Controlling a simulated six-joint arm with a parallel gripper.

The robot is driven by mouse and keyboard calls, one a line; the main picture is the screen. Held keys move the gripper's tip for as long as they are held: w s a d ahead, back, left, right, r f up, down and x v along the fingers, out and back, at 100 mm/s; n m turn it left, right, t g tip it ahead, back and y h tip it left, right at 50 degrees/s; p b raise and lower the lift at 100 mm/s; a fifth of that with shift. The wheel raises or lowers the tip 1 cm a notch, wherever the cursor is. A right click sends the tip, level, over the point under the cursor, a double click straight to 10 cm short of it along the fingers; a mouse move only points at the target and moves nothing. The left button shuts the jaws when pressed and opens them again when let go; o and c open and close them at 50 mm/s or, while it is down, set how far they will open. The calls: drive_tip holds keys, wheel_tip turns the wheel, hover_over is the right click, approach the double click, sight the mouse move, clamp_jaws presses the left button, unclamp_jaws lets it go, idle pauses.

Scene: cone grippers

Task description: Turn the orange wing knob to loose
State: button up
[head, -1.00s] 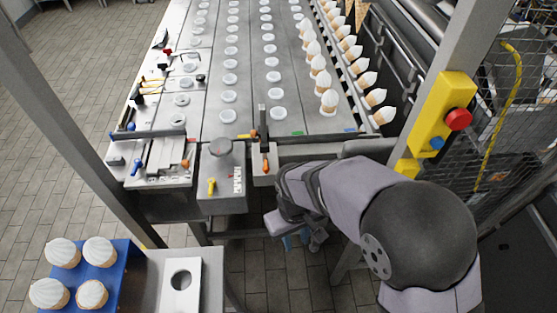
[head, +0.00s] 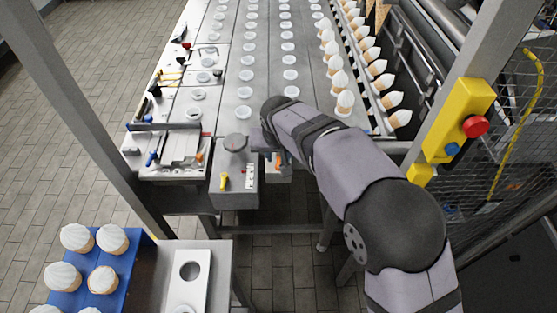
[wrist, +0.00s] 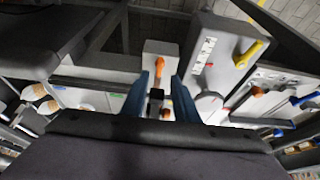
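The orange wing knob (head: 278,160) is on a small grey block at the front of the conveyor table in the head view. In the wrist view the knob (wrist: 160,68) is a long orange shape on the block's pale face. My gripper (wrist: 161,78) has two blue fingers, spread apart on either side of the knob's line. I cannot tell whether they touch it. A dark lever-like part lies between the fingers, below the knob. In the head view my arm hides the fingers and part of the block.
A control box with a yellow wing knob (head: 224,181) and a grey dome (head: 235,142) stands just left. Another orange handle (head: 199,157) is on the left plate. A yellow box with a red button (head: 475,126) is on the right post. Cones line the table's right side.

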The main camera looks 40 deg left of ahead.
sight(278, 163)
drive_tip(key=shift+p+x, duration=1.2)
drive_tip(key=shift+x, duration=2)
clamp_jaws()
